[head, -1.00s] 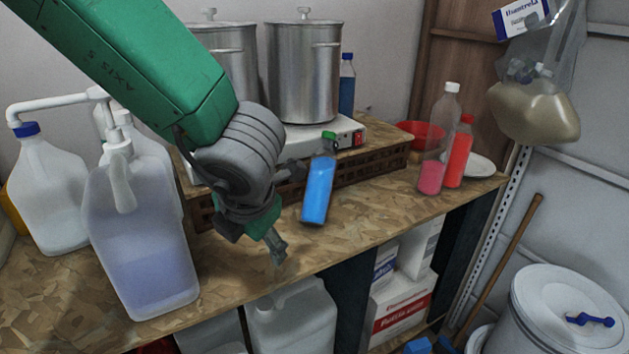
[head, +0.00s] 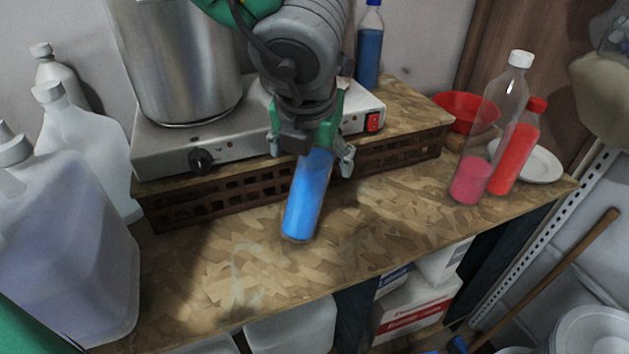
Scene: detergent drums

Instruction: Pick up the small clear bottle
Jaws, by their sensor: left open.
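A small clear bottle of blue liquid (head: 307,197) stands on the chipboard shelf top (head: 395,225), in front of the hotplate. Its cap and neck are hidden behind my left gripper (head: 311,154). That gripper comes down from above and is open, its fingers spread on either side of the bottle's upper part. I cannot tell whether either finger touches the bottle. A taller clear bottle with a white cap and pink liquid (head: 472,178) stands farther right, apart from the gripper. My right gripper is not in view.
A hotplate (head: 228,152) with a steel pot (head: 182,60) sits on a slatted wooden riser (head: 215,195) just behind. Large jugs (head: 80,250) crowd the left. A red bottle (head: 513,158), red bowl (head: 466,108) and white plate (head: 545,165) are at right. The front middle is clear.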

